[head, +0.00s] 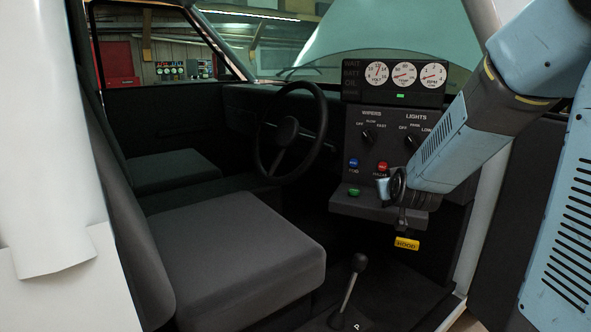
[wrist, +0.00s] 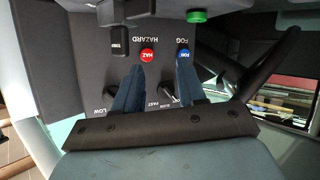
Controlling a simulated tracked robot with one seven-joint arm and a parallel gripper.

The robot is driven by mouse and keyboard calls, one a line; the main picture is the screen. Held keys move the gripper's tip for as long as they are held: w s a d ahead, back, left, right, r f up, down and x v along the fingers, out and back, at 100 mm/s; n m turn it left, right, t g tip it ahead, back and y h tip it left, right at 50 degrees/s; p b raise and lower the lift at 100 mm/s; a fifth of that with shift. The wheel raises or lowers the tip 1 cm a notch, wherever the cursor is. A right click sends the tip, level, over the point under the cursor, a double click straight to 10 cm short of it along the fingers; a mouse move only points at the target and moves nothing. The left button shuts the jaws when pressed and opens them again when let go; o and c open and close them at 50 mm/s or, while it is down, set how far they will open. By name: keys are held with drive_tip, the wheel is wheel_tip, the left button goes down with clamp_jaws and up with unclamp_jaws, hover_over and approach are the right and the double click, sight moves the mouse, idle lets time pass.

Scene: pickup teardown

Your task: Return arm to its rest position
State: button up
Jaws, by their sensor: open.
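My gripper (head: 392,186) is inside the pickup cab, in front of the lower part of the dashboard control panel (head: 363,157). In the wrist view, where the panel appears upside down, the two blue fingers of my gripper (wrist: 157,84) are spread apart with nothing between them. Beyond them show the red hazard button (wrist: 147,55) and the blue fog button (wrist: 183,54). In the head view my arm reaches in from the right through the door opening. I cannot tell whether the fingertips touch the panel.
The steering wheel (head: 288,130) is left of the panel. A yellow hood tag (head: 406,243) hangs under the panel ledge, and a gear lever (head: 350,285) rises from the floor. The grey seat (head: 235,260) is empty. The door pillar (head: 483,205) stands close to my arm.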

drive_tip(key=s+a+r+g, duration=0.1)
drive_tip(key=s+r+g, duration=0.2)
drive_tip(key=s, duration=1.2)
drive_tip(key=s+r+m+g+y, duration=0.1)
drive_tip(key=s+r+g, duration=0.2)
drive_tip(key=s, duration=1.2)
drive_tip(key=shift+s+a+g, duration=0.25)
drive_tip(key=shift+a+g, duration=0.15)
drive_tip(key=shift+g, duration=0.7)
